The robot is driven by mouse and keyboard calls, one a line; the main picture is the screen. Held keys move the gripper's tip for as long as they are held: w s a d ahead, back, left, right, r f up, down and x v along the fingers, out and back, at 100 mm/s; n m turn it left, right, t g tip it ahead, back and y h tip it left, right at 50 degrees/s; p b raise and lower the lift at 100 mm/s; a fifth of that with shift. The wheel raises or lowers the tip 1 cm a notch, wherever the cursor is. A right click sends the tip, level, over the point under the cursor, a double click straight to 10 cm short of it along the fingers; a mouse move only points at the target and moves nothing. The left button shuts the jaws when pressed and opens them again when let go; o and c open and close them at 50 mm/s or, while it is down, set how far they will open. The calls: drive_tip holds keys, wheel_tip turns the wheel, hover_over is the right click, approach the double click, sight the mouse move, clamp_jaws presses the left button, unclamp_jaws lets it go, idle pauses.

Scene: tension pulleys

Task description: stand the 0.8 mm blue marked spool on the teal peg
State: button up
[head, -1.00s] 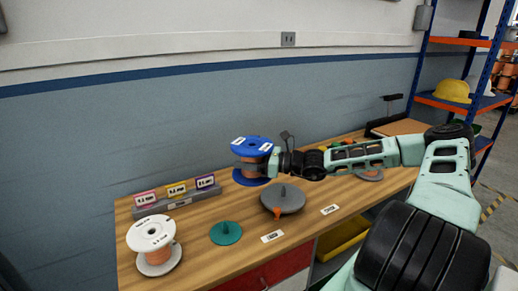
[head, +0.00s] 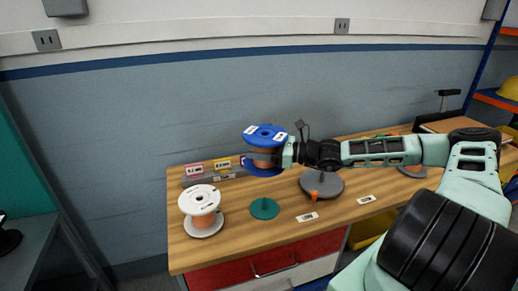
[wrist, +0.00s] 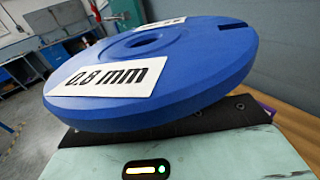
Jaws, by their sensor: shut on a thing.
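The blue spool (head: 266,133) with copper-coloured windings is held by my gripper (head: 284,155) above the back of the workbench. In the wrist view its blue top flange (wrist: 150,75) fills the frame, with a white label reading 0.8 mm and a centre hole. The spool looks upright or slightly tilted. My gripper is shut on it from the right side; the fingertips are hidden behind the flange. The teal peg (head: 264,207) stands on a round teal base on the bench, in front of and below the spool, with nothing on it.
A grey disc with a peg and orange part (head: 322,183) is to the right. A label rack (head: 200,177) lies at the back left. White cards (head: 307,217) lie near the front edge.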

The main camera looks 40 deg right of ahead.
drive_tip(key=shift+f+b, duration=2.2)
drive_tip(key=shift+f, duration=0.1)
drive_tip(key=shift+f+p, duration=0.15)
drive_tip(key=shift+p, duration=0.2)
drive_tip(key=shift+p, duration=0.85)
drive_tip(key=shift+f, duration=0.1)
drive_tip(key=shift+f+b, duration=0.3)
drive_tip(key=shift+f, duration=1.1)
drive_tip(key=shift+f+p, duration=0.1)
drive_tip(key=shift+p, duration=0.25)
idle(0.6)
drive_tip(key=shift+f+b, duration=0.35)
drive_tip(key=shift+f, duration=1.05)
drive_tip(key=shift+p, duration=0.35)
idle(0.3)
